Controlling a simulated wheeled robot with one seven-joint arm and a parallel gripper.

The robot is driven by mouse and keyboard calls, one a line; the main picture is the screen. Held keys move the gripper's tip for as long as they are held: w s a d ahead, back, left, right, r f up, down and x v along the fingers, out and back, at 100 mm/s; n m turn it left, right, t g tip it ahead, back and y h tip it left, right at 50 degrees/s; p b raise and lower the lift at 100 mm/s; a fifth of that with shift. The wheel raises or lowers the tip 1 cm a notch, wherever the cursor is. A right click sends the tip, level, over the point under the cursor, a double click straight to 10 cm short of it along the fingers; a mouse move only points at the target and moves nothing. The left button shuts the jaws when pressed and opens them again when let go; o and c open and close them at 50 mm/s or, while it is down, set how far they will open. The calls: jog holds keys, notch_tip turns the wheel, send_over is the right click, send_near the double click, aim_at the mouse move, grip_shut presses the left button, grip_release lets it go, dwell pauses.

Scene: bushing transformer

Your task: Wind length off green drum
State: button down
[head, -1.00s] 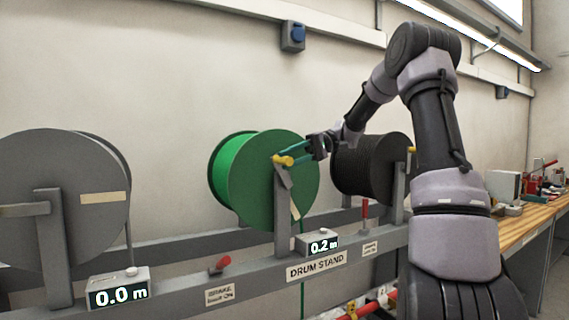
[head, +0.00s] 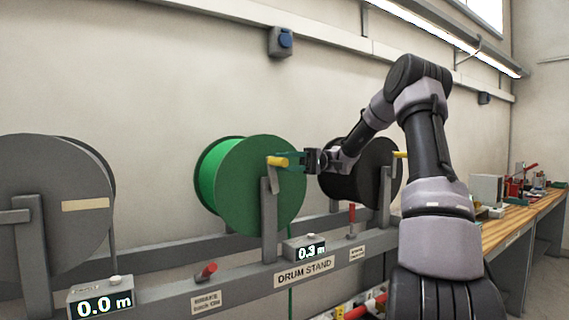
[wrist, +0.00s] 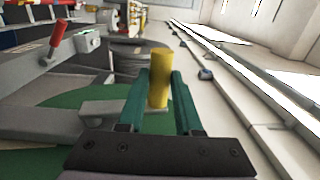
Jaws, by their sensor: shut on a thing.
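The green drum (head: 236,192) stands on the drum stand (head: 262,278) in the head view, and its face also shows in the wrist view (wrist: 60,150). A yellow crank handle (head: 277,161) sticks out at the front of the drum. My gripper (head: 286,160) is shut on that handle; the wrist view shows the yellow handle (wrist: 159,80) between the two teal fingers. The length counter (head: 306,250) below the drum reads 0.3 m. Green cable hangs below the stand, mostly hidden.
A grey drum (head: 55,205) stands at left with a counter (head: 100,300) reading 0.0 m. A black drum (head: 362,180) stands right behind my arm. A red brake lever (head: 206,272) is at the front left of the green drum, another (head: 351,217) at its right. A wooden workbench (head: 500,235) runs at right.

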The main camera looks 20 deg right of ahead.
jog(key=c, duration=0.6)
grip_release()
jog(key=v, duration=1)
jog(key=shift+w+d, duration=0.15)
jog(key=shift+d, duration=0.25)
